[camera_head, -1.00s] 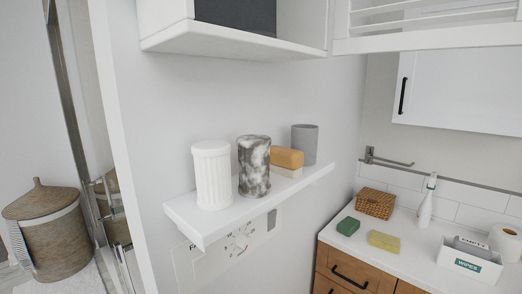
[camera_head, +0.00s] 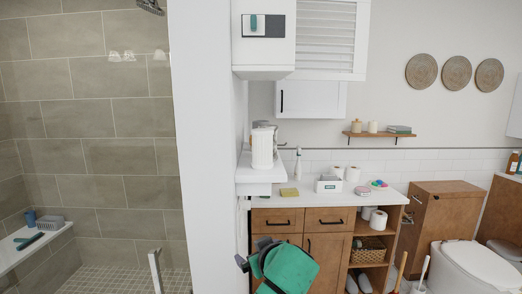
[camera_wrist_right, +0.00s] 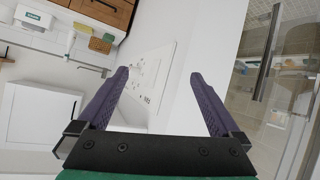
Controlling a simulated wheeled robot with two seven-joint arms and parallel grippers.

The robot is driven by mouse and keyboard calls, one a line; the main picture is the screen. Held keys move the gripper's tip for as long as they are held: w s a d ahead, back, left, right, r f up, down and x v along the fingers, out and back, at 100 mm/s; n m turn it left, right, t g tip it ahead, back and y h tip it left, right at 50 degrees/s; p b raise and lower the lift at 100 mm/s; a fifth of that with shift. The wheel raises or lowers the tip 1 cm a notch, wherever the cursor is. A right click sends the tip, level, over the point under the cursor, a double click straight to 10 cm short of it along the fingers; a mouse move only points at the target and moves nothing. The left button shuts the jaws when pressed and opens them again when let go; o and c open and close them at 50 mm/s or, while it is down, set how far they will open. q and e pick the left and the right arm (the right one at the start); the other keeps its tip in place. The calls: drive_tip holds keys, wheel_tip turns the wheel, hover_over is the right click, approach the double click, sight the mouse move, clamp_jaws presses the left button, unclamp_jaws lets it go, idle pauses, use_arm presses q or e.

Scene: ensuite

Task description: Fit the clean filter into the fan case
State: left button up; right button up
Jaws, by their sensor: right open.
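A white wall-mounted box (camera_head: 264,60), possibly the fan case, hangs at the upper middle of the head view. A dark grey panel (camera_head: 275,25) with a small teal piece (camera_head: 253,22) shows on its front. I cannot tell whether this panel is a filter, and I make out no other clear filter. My right gripper (camera_head: 250,252), with a green body, is low in the head view, well below the box. In the right wrist view its two purple fingers (camera_wrist_right: 159,75) are spread wide with nothing between them. My left gripper is not in view.
A white wall shelf (camera_head: 258,176) holding a white ribbed jar (camera_head: 262,148) stands between gripper and box. A counter (camera_head: 345,199) carries a wipes box (camera_head: 329,184) and a yellow sponge (camera_head: 290,193). A wall edge (camera_head: 208,150) borders the shower on the left.

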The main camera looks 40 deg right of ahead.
drive_tip(key=d+r+m+t+h, duration=0.1)
drive_tip(key=r, duration=0.4)
drive_tip(key=d+r+t, duration=0.1)
drive_tip(key=d+r, duration=0.1)
drive_tip(key=r, duration=0.4)
drive_tip(key=d+r+m+t+h, duration=0.1)
drive_tip(key=r, duration=0.4)
drive_tip(key=shift+w+d+r+m+t+h, duration=0.25)
drive_tip(key=shift+d+r+m+t+h, duration=0.05)
drive_tip(key=shift+r, duration=0.05)
drive_tip(key=m+t+h, duration=0.1)
approach(265, 146)
drive_tip(key=p+x, duration=0.5)
drive_tip(key=x, duration=0.3)
drive_tip(key=shift+w+d+f, duration=0.15)
drive_tip(key=shift+d, duration=0.1)
drive_tip(key=p+x, duration=0.4)
drive_tip(key=shift+w+r, duration=0.25)
drive_tip(key=shift+w+d+f, duration=0.1)
drive_tip(key=shift+w+f, duration=0.15)
drive_tip(key=shift+f, duration=0.1)
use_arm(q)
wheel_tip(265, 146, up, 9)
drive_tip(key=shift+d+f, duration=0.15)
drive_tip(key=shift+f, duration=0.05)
use_arm(e)
drive_tip(key=shift+s+r, duration=0.1)
drive_tip(key=shift+s, duration=0.05)
drive_tip(key=c, duration=1.2)
